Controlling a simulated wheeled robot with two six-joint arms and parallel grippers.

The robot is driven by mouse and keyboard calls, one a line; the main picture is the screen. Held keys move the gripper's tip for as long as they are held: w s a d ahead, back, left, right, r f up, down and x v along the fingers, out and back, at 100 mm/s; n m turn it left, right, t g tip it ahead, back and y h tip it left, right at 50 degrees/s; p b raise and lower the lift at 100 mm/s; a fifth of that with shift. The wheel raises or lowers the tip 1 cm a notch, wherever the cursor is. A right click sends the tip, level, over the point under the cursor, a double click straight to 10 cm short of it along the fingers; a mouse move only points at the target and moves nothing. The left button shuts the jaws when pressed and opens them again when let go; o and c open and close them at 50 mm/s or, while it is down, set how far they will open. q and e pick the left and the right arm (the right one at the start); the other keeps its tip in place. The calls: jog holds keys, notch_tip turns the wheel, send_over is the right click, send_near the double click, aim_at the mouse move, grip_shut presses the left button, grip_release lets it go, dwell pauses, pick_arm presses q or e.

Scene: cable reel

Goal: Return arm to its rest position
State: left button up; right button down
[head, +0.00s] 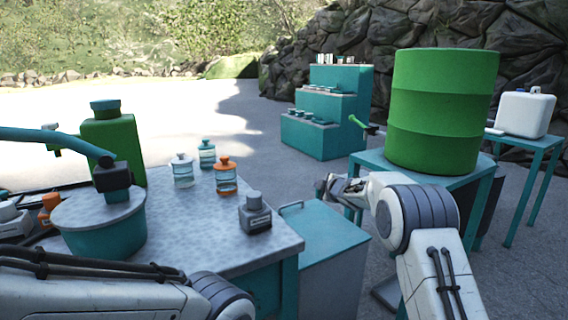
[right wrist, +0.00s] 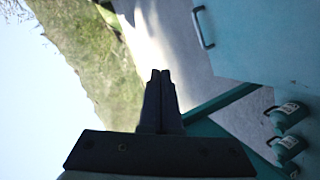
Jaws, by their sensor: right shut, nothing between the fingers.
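My right arm reaches up from the bottom right in the head view, bent at a large dark grey joint. My right gripper (head: 330,188) is at the left end of its forearm, above the gap between the grey-topped table and the barrel stand. In the right wrist view its two dark fingers (right wrist: 160,78) are together, with nothing between them. They touch nothing that I can see. My left arm lies across the bottom left of the head view, in front of the table. My left gripper is out of the picture.
A teal box with a handle (head: 318,236) stands below my right gripper. A green barrel (head: 443,110) stands on a teal stand just right of it. The grey-topped table (head: 200,232) holds several bottles and a teal tub (head: 105,232). Open paving lies beyond.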

jog(key=s+d+f+m+g+h, duration=0.2)
jog(key=s+d+m, duration=0.15)
jog(key=s, duration=0.45)
jog(key=s+d+f+m+g+h, duration=0.25)
jog(key=s+m, duration=0.25)
jog(key=s, duration=0.3)
jog(key=s+f+m+g, duration=0.2)
jog(key=s+f+m, duration=0.1)
jog(key=s, duration=0.8)
jog(key=s+f+m+g, duration=0.2)
jog(key=s+g, duration=0.1)
jog(key=s, duration=0.7)
jog(key=s+f+m+g, duration=0.2)
jog(key=s+f+m, duration=0.1)
jog(key=s, duration=0.8)
jog(key=s+a+r+n+g+y, duration=0.1)
jog(key=s+a+r+n, duration=0.25)
jog(key=s+a, duration=0.25)
jog(key=s+a+r+n+g+y, duration=0.1)
jog(key=s+a+r+n+g, duration=0.1)
jog(key=s+a+n, duration=0.35)
notch_tip(320, 180, up, 28)
jog(key=s+a+m+p, duration=0.1)
jog(key=p, duration=2.6)
jog(key=shift+s+a+m+p, duration=0.15)
jog(key=shift+s+m+p, duration=0.15)
jog(key=shift+m+p, duration=0.05)
jog(key=shift+f+t, duration=0.1)
jog(key=shift+t, duration=0.15)
